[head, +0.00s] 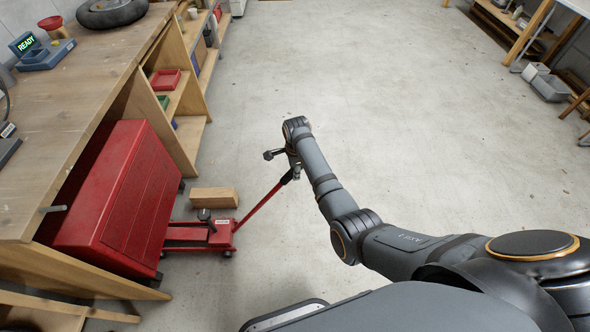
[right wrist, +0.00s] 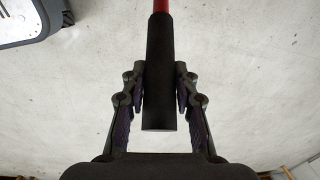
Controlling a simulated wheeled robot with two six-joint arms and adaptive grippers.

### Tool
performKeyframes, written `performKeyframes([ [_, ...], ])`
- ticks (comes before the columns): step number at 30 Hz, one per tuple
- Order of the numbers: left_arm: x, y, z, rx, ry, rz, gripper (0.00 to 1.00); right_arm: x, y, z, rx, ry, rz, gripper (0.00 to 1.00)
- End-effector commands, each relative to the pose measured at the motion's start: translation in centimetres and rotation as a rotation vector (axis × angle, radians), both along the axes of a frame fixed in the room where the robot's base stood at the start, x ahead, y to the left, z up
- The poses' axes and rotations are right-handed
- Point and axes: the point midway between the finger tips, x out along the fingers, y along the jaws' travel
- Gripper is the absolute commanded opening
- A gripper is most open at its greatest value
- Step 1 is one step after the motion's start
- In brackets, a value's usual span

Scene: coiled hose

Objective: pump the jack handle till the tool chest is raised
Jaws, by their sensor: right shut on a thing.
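The red tool chest (head: 125,200) sits at the left, tilted, beside the wooden workbench. The red floor jack (head: 205,236) stands on the floor at its right, with its front end close against or under the chest's lower edge; the exact contact is hidden. The red jack handle (head: 258,208) slants up to the right from the jack and ends in a black grip (right wrist: 158,85). My right gripper (head: 292,170) is at the handle's upper end. In the right wrist view my right gripper's fingers (right wrist: 160,88) close on the black grip from both sides. My left gripper is not in view.
A wooden block (head: 214,197) lies on the floor behind the jack. The workbench (head: 70,90) and its shelves line the left side, with a small device reading READY (head: 40,50) on top. The floor (head: 400,110) to the right of the handle is clear.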

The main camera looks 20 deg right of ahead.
Motion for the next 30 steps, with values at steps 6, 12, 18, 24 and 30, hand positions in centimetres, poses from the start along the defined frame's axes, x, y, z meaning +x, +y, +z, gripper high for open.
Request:
performKeyframes([
  [6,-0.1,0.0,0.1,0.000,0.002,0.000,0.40,-0.6,-1.9,-1.5,0.030,-0.002,0.000,0.00],
  [12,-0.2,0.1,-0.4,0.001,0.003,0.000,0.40,-2.0,-6.6,-5.3,0.119,-0.025,0.001,0.00],
  [18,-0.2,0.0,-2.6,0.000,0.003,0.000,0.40,-3.4,-10.9,-9.7,0.212,-0.050,0.003,0.00],
  [24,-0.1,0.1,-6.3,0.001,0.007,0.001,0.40,-4.5,-14.8,-14.5,0.304,-0.075,0.001,0.00],
  [30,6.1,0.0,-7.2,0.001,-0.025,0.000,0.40,-5.3,-17.6,-18.2,0.381,-0.098,0.002,0.00],
])
